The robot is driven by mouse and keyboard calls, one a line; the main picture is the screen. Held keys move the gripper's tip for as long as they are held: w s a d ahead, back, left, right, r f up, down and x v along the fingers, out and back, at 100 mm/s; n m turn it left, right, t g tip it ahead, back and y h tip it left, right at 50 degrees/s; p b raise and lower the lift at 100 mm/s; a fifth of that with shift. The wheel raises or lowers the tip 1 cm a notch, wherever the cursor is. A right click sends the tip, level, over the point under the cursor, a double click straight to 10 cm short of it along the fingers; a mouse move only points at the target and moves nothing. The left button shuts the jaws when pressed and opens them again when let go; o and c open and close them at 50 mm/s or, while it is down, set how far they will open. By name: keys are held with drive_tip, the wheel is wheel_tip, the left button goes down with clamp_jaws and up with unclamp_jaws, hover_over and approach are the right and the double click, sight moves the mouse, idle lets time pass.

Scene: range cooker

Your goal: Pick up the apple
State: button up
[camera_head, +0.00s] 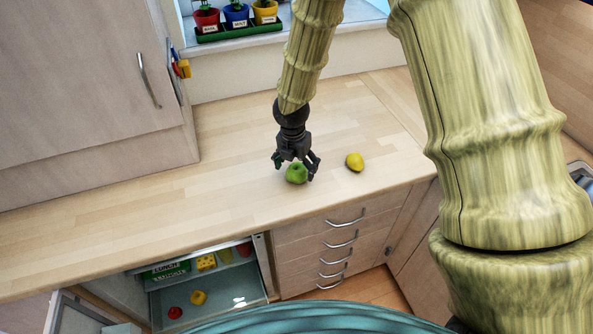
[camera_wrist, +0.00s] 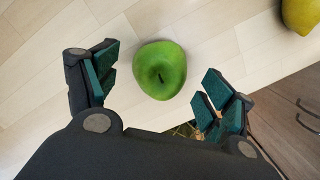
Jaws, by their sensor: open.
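A green apple (camera_head: 296,174) stands on the wooden counter near its front edge. In the wrist view the apple (camera_wrist: 160,69) lies between and a little beyond the fingertips, stem toward the camera. My gripper (camera_head: 296,166) is just above and around the apple, pointing down, with its fingers spread to either side. In the wrist view my gripper (camera_wrist: 155,90) is open, with green pads apart and clear space between each pad and the apple. Part of the apple's top is hidden by the gripper in the head view.
A yellow lemon (camera_head: 355,161) lies on the counter (camera_head: 130,215) to the right of the apple. Potted plants (camera_head: 237,16) stand on the windowsill. Below the counter, an open compartment (camera_head: 235,284) holds food items. The counter left of the apple is clear.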

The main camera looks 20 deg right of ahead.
sight(296, 167)
drive_tip(key=shift+w+d+f+p, duration=0.15)
drive_tip(key=shift+f+p, duration=0.4)
drive_tip(key=shift+f, duration=0.95)
drive_tip(key=c, duration=1.2)
